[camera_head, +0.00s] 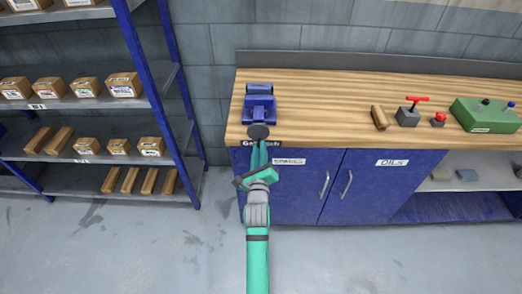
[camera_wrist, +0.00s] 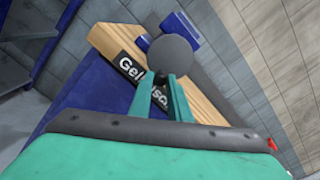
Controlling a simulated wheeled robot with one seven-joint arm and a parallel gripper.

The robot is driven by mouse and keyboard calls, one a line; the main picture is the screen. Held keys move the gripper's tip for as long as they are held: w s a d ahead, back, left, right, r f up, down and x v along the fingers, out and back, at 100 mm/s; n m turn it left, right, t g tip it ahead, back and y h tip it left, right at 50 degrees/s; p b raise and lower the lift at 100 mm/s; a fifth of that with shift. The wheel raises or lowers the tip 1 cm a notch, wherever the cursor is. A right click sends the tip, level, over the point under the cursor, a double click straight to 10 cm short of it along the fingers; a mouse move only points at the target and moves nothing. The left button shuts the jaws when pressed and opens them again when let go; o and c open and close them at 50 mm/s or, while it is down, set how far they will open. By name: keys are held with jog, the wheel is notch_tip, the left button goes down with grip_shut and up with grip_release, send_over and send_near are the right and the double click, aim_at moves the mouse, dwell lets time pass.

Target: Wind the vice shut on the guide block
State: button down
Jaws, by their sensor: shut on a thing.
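The blue vice (camera_head: 260,102) stands on the left end of the wooden bench top, near its front edge. Its dark round handwheel (camera_head: 258,131) faces the front; in the wrist view the wheel (camera_wrist: 170,54) is a grey disc that covers much of the vice (camera_wrist: 182,29). My gripper (camera_head: 259,152) reaches up to the wheel from the front. In the wrist view my gripper (camera_wrist: 161,96) is shut on a dark part just below the disc, which looks like the handwheel's grip. I cannot make out the guide block between the vice jaws, nor how wide their gap is.
The bench top (camera_head: 325,100) is clear right of the vice as far as a wooden piece (camera_head: 379,117), a red-handled device (camera_head: 409,112) and a green box (camera_head: 485,114). Blue cupboard doors (camera_head: 290,190) are below. A blue-framed shelf (camera_head: 150,70) stands left.

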jog(key=shift+a+m, duration=0.2)
jog(key=shift+m, duration=0.3)
jog(key=shift+a+m, duration=0.15)
jog(key=shift+m, duration=0.45)
jog(key=c, duration=1.8)
grip_release()
jog(key=shift+o, duration=0.2)
